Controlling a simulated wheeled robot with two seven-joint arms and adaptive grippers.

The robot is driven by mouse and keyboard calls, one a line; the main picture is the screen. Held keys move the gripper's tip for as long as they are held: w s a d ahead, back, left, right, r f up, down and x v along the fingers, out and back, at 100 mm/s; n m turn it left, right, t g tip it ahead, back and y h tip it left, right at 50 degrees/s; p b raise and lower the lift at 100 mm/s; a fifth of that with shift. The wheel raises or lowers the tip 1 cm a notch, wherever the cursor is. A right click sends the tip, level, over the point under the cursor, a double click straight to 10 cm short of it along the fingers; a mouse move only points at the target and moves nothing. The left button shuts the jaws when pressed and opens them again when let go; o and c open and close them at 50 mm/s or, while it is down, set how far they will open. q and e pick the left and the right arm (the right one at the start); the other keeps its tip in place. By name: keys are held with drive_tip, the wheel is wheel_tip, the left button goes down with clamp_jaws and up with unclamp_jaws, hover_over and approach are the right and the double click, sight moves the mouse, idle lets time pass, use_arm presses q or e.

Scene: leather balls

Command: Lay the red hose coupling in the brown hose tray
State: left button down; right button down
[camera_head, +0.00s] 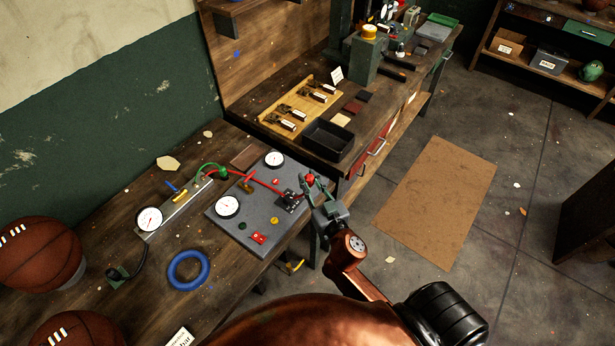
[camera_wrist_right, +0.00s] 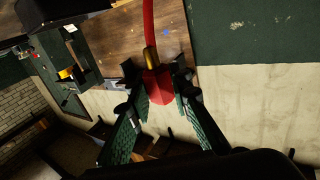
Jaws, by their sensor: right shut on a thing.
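The red hose coupling (camera_head: 310,178) is between the fingertips of my right gripper (camera_head: 314,186), above the right edge of the grey gauge board. In the right wrist view the red coupling (camera_wrist_right: 160,88) sits between the two green fingers of the gripper (camera_wrist_right: 158,90), with a brass part and a red hose beyond it. A red hose (camera_head: 262,182) crosses the board in the head view. A flat brown piece (camera_head: 244,158), which may be the hose tray, lies behind the board, partly hidden by it. My left gripper is out of view.
The grey board (camera_head: 225,238) carries two dials and small fittings. A blue ring (camera_head: 188,270) and basketballs (camera_head: 38,254) lie on the left bench. A black bin (camera_head: 328,142) and a yellow tool board (camera_head: 274,122) are on the farther bench. Open floor is right.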

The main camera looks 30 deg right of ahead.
drive_tip(key=w+d+f+b, duration=0.1)
drive_tip(key=w+f, duration=0.1)
drive_tip(key=w, duration=0.1)
drive_tip(key=w+d+f+b, duration=0.1)
drive_tip(key=w+d+f, duration=0.1)
drive_tip(key=w+f, duration=0.1)
drive_tip(key=w+d+f+b, duration=0.1)
drive_tip(key=w+d+f, duration=0.1)
drive_tip(key=w+f, duration=0.1)
drive_tip(key=shift+w+d, duration=0.1)
drive_tip(key=shift+w, duration=0.2)
drive_tip(key=f+b, duration=0.1)
drive_tip(key=f, duration=0.2)
drive_tip(key=shift+w+d+f+b, duration=0.2)
drive_tip(key=shift+w+b, duration=0.15)
drive_tip(key=shift+b, duration=0.05)
drive_tip(key=shift+f, duration=0.1)
drive_tip(key=shift+f, duration=0.1)
drive_tip(key=shift+f+b, duration=0.25)
drive_tip(key=shift+b, duration=0.2)
drive_tip(key=c, duration=1.8)
unclamp_jaws()
drive_tip(key=shift+o, duration=0.2)
drive_tip(key=shift+r, duration=0.1)
